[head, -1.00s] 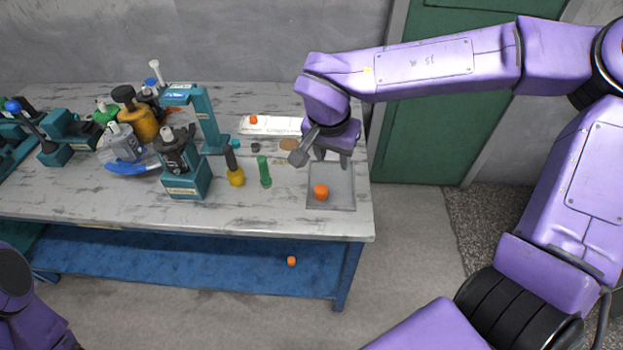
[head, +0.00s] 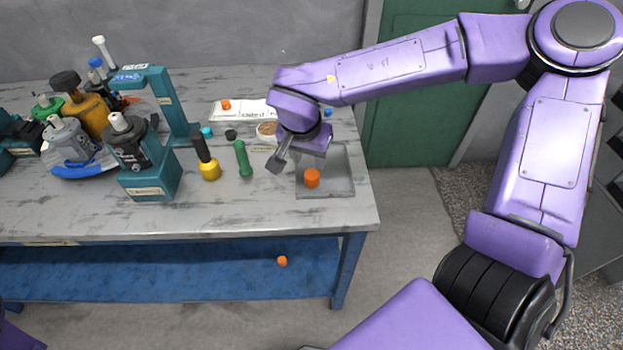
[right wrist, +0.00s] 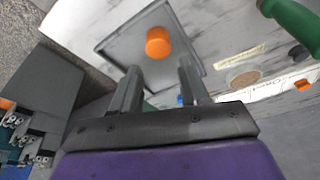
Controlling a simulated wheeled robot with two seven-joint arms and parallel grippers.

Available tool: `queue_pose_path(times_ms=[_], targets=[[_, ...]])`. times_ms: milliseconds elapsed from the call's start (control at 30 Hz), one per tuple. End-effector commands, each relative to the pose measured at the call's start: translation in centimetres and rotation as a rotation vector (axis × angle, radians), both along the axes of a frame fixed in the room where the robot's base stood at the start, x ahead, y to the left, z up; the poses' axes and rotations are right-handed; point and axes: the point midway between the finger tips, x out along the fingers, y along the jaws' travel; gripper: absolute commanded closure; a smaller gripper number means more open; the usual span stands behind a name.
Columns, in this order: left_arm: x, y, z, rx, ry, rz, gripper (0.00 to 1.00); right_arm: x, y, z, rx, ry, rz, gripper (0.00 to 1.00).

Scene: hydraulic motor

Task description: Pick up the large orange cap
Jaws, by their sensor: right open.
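The large orange cap (head: 312,178) stands on a grey square tray (head: 340,187) near the right end of the table. It also shows in the right wrist view (right wrist: 157,42), beyond the fingertips and roughly centred between them. My right gripper (head: 297,161) is open and empty, just behind and above the cap in the head view. In the right wrist view its two fingers (right wrist: 160,70) are spread apart, with the cap not between them. My left gripper is out of view.
A green cylinder (head: 243,158) and a yellow-based black part (head: 207,160) stand left of the tray. A teal fixture (head: 150,178) and motor parts fill the table's left. Smaller orange caps sit on the white sheet (head: 226,104) and lower shelf (head: 282,261).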

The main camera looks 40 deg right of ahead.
Motion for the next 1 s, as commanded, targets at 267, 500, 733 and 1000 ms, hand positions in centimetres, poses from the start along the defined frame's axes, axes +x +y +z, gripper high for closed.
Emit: queue_pose_path(times_ms=[267, 500, 733, 1000], targets=[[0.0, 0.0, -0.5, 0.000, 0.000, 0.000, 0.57, 0.1, -0.5, -4.2, 0.000, 0.004, 0.001, 0.55], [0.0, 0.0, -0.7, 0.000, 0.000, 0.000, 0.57, 0.6, -1.1, -6.6, 0.000, -0.001, 0.001, 0.55], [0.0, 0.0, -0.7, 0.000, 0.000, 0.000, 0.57, 0.6, -1.1, -6.5, 0.000, -0.001, 0.001, 0.75], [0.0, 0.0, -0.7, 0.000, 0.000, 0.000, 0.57, 0.6, -1.0, -6.5, 0.000, -0.001, 0.001, 0.91]])
